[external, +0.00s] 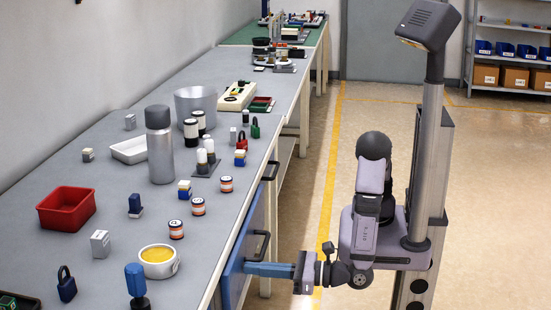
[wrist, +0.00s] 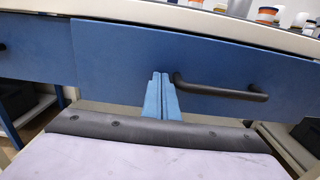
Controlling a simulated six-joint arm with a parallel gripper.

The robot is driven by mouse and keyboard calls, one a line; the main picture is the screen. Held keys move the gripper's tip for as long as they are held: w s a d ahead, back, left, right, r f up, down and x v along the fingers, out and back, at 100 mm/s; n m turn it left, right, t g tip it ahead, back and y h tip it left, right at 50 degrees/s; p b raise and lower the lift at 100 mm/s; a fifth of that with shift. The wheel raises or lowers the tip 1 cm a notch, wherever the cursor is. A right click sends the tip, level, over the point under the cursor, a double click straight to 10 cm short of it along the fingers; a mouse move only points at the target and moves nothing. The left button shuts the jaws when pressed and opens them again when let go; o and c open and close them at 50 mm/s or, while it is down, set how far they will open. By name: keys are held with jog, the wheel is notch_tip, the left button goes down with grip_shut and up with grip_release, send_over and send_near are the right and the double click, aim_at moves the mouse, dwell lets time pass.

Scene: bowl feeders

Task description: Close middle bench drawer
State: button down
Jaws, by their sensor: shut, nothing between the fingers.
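The blue drawer front (wrist: 130,60) with a black bar handle (wrist: 222,90) fills the middle of the wrist view. In the external view, the drawer front (external: 232,277) and its handle (external: 261,244) show at the bench's right side. My gripper (external: 247,268) has its blue fingers shut together, with nothing between them. In the wrist view, its fingertips (wrist: 160,76) are at the drawer front, just left of the handle; I cannot tell if they touch it. The drawer front looks close to the bench edge, but any small gap is hidden.
Another blue front (wrist: 30,50) is at left in the wrist view. Another handle (external: 270,170) is farther along the bench. The grey benchtop (external: 100,215) holds a red bin (external: 66,221), a flask (external: 159,150) and several small items. The floor (external: 300,200) beside the bench is clear.

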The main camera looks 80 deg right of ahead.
jog(key=w+p, duration=0.1)
jog(key=w, duration=0.3)
jog(key=shift+w, duration=0.4)
jog(key=shift+r, duration=0.15)
jog(key=shift+s+r, duration=0.1)
jog(key=shift+s, duration=0.15)
jog(key=s, duration=1.4)
jog(key=shift+f+p, duration=0.25)
jog(key=shift+p, duration=0.15)
jog(key=shift+w+d, duration=0.1)
